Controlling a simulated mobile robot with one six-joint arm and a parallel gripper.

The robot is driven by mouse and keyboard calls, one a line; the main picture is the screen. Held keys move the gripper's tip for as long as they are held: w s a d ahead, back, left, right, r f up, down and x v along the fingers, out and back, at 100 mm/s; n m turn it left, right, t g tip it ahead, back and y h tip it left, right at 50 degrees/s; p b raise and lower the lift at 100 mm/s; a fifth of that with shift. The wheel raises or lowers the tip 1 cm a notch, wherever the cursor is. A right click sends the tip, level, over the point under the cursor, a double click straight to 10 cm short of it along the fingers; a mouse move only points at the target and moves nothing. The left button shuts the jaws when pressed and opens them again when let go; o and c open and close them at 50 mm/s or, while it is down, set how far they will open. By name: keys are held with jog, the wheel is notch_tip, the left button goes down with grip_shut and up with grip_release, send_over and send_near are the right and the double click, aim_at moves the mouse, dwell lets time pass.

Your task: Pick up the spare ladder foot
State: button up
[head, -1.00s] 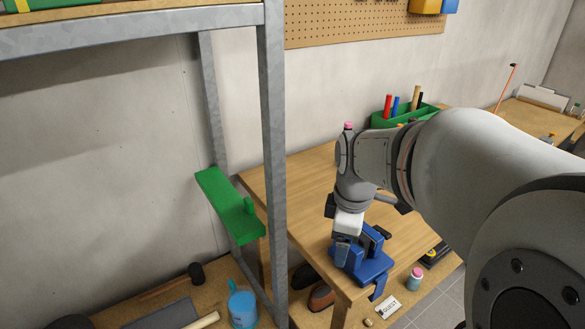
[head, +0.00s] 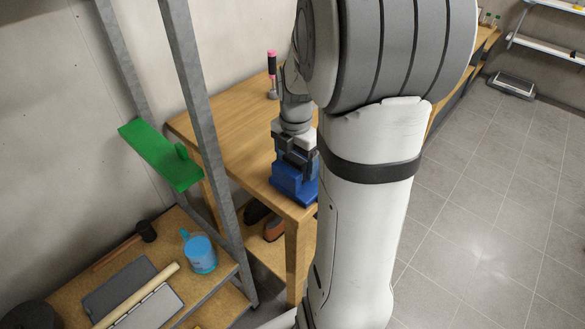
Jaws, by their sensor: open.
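I cannot pick out the spare ladder foot for certain in the head view. My gripper (head: 294,157) is at the front corner of the wooden workbench (head: 222,133), pointing down at the blue vise (head: 290,187). Its jaws are open. They are small and partly hidden by my arm, and I cannot tell whether anything lies between them or in the vise.
A grey metal rack post (head: 205,125) stands left of the bench, with a green bracket (head: 160,155) on the rack. Tiled floor (head: 470,230) is open at right.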

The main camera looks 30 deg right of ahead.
jog(key=shift+f, duration=1.45)
jog(key=shift+c, duration=0.3)
jog(key=c, duration=1.1)
